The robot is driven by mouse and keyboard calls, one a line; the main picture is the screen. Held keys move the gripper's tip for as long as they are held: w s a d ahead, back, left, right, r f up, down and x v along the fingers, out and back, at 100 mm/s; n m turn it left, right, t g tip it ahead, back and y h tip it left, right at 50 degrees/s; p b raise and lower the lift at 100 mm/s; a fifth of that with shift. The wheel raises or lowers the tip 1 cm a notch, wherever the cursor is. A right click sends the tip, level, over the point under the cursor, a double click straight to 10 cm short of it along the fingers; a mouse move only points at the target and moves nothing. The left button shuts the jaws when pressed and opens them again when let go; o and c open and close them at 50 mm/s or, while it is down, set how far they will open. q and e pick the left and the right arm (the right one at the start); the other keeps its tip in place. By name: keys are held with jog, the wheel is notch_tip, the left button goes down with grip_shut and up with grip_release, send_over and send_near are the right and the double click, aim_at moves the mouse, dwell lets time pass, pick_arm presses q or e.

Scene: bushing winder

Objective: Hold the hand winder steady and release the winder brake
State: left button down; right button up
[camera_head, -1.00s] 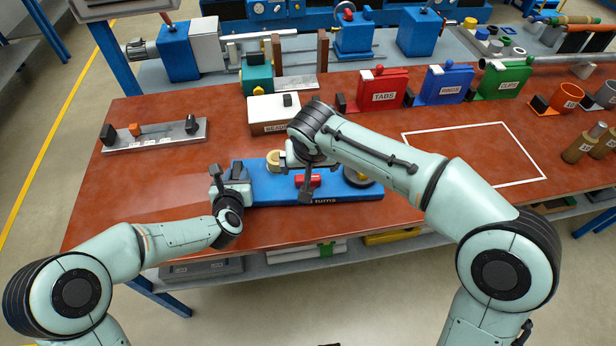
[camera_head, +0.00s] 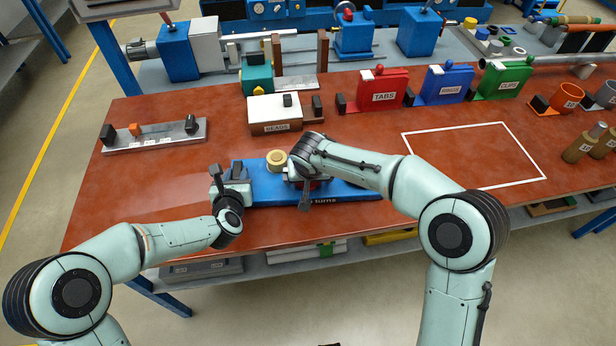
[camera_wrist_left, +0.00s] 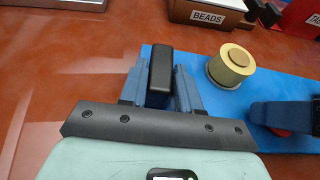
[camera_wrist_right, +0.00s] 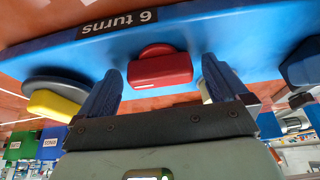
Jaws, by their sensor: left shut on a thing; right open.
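The hand winder has a blue base (camera_head: 262,189) near the table's front edge, marked "6 turns" in the right wrist view (camera_wrist_right: 116,22). My left gripper (camera_wrist_left: 159,85) is shut on a black upright grip (camera_wrist_left: 160,75) at the base's left end. A cream spool (camera_head: 276,158) stands beside it on the base. The red brake piece (camera_wrist_right: 160,70) lies on the base and is mostly hidden by my right arm in the head view. My right gripper (camera_wrist_right: 165,90) is open, with its fingers on either side of the red piece, apart from it. A yellow part on a dark disc (camera_wrist_right: 55,105) sits beside it.
A white BEADS box (camera_head: 275,114) stands behind the winder. Red TABS (camera_head: 383,90), blue (camera_head: 444,85) and green (camera_head: 504,80) bins stand at the back. A white-outlined area (camera_head: 475,155) at right is empty. A metal fixture (camera_head: 155,137) lies at left.

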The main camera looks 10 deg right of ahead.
jog(key=c, duration=1.1)
jog(key=shift+o, duration=0.2)
jog(key=shift+n, duration=0.4)
jog(key=n, duration=0.2)
jog(key=n+y, duration=0.1)
jog(key=shift+d+n+y, duration=0.15)
jog(key=shift+n+y, duration=0.15)
jog(key=shift+n, duration=0.1)
jog(key=n+y, duration=0.1)
jog(key=n, duration=0.3)
jog(key=shift+w+d+n+g+y, duration=0.1)
jog(key=shift+d+n+g+y, duration=0.05)
jog(key=shift+n+g+y, duration=0.2)
jog(key=n, duration=0.2)
jog(key=n+g+y, duration=0.1)
jog(key=n, duration=0.1)
jog(key=shift+w+g, duration=0.1)
jog(key=shift+g, duration=0.15)
jog(key=n, duration=0.2)
jog(key=n+g, duration=0.1)
jog(key=n, duration=0.1)
jog(key=shift+w+d+n+g+y, duration=0.1)
jog(key=shift+w+n+g+y, duration=0.05)
jog(key=shift+n+g+y, duration=0.15)
